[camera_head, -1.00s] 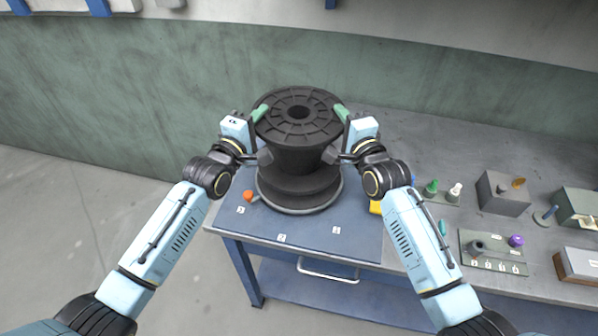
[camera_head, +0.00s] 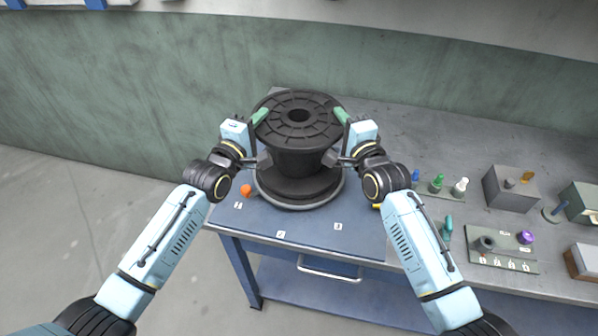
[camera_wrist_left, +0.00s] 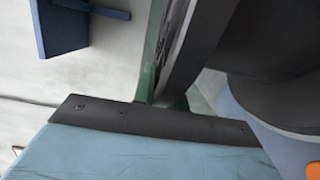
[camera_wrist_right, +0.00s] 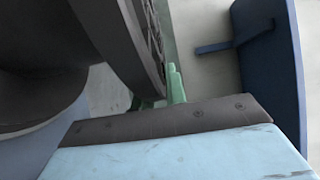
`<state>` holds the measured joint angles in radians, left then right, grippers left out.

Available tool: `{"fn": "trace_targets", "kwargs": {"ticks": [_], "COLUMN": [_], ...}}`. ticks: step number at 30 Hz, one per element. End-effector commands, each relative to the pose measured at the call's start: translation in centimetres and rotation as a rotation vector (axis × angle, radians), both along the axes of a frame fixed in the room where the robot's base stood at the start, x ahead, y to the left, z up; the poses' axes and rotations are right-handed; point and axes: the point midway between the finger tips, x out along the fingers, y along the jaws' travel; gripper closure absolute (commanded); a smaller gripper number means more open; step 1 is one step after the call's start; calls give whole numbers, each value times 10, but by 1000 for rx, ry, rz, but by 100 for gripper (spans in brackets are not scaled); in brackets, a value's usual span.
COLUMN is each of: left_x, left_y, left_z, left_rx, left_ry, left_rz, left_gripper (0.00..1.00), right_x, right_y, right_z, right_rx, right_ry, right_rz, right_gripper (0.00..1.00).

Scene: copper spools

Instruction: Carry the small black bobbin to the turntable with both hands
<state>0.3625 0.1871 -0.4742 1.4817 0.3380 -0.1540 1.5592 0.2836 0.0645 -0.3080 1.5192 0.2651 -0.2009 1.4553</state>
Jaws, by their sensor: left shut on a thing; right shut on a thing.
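The black bobbin (camera_head: 298,153) is upright, with a ribbed top flange and a centre hole. It is directly above the turntable, whose grey rim (camera_head: 300,208) shows around the lower flange. I cannot tell whether the two touch. My left gripper (camera_head: 259,120) is shut on the left edge of the top flange, and my right gripper (camera_head: 342,119) is shut on its right edge. The flange edge shows against green finger parts in the left wrist view (camera_wrist_left: 190,50) and the right wrist view (camera_wrist_right: 132,45). The bobbin's far side is hidden.
The blue mat (camera_head: 300,235) has numbered labels and an orange knob (camera_head: 246,190) at left. Several small coloured pegs, a grey block (camera_head: 510,188) and a small plate (camera_head: 500,250) are on the bench at right. A yellow item is mostly hidden by my right arm.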

Motion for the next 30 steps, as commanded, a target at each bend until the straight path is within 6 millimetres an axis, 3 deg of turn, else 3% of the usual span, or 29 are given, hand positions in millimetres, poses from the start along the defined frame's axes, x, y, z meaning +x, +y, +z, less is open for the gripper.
{"fn": "trace_targets", "kwargs": {"ticks": [5, 6, 11, 22, 30], "left_x": [1, 0, 0, -4, -41], "left_y": [1, 1, 1, 2, 20], "left_z": [-10, -12, -10, -10, -11], "left_rx": [0, 1, 1, 0, 0], "left_ry": [-3, 0, 0, 0, 4], "left_rz": [2, 2, 2, 0, 0], "left_gripper": [100, 85, 65, 65, 65], "right_x": [1, 0, 0, 0, 0], "right_y": [-1, -2, -1, 0, 0], "right_z": [-10, -12, -10, -10, -10], "right_rx": [0, -1, -1, 0, 0], "right_ry": [-3, 0, 0, 0, 0], "right_rz": [-3, -2, -2, 0, 0], "right_gripper": [100, 85, 65, 65, 65]}}
